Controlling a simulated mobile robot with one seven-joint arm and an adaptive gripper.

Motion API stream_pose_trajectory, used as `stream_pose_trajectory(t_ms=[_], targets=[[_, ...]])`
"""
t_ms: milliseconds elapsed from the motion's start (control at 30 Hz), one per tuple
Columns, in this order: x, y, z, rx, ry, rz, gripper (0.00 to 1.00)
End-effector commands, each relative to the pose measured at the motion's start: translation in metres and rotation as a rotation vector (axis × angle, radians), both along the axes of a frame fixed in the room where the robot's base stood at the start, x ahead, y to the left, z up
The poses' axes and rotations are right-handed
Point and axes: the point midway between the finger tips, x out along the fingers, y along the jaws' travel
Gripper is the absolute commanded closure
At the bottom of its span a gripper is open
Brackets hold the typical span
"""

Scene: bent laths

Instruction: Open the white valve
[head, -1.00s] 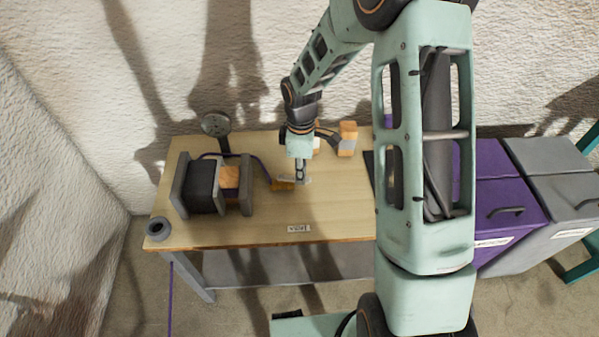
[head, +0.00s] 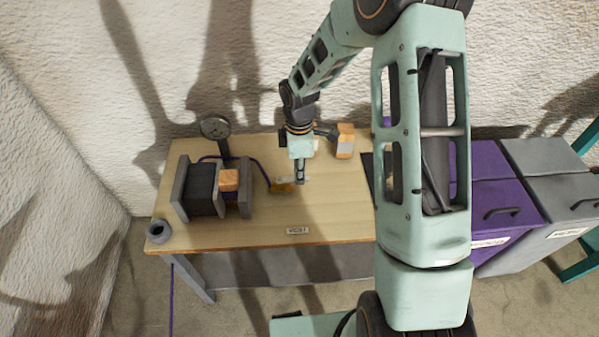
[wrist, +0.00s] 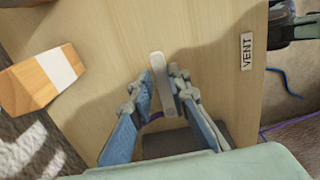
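A whitish lever (wrist: 162,80), which I take for the white valve's handle, shows in the wrist view. It lies slightly tilted between my two blue-grey fingers. My gripper (wrist: 163,74) has one fingertip close along each side of the lever. I cannot tell whether they press on it or leave a small gap. In the head view my gripper (head: 300,178) points down over the middle of the table (head: 270,228) and hides most of the valve. The valve's base is not clear in either view.
An orange-and-white block (head: 345,141) stands behind my gripper to the right. A grey holder (head: 202,187), a gauge (head: 215,128) and a grey ring (head: 158,231) are on the left. A VENT label (wrist: 247,52) lies in front. A purple bin (head: 495,200) stands right.

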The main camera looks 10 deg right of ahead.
Motion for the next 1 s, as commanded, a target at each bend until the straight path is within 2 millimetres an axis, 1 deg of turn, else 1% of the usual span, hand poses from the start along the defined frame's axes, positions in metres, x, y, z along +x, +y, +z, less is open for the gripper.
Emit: stream_pose_trajectory(t_ms=[33, 100, 367, 467, 567, 800, 900, 1000], targets=[[0.0, 0.0, 0.0, 0.0, -0.001, 0.0, 0.76], [0.0, 0.0, 0.0, 0.0, 0.0, -0.001, 0.7], [-0.001, 0.0, 0.0, 0.0, 0.001, -0.002, 0.7], [0.0, 0.0, 0.006, 0.0, 0.0, -0.003, 0.7], [0.001, 0.0, 0.02, 0.0, -0.002, -0.003, 0.7], [0.001, 0.0, 0.071, 0.0, -0.004, -0.004, 0.7], [0.001, -0.001, 0.09, -0.001, -0.003, -0.003, 0.7], [0.0, 0.0, 0.105, 0.0, -0.002, -0.003, 0.7]])
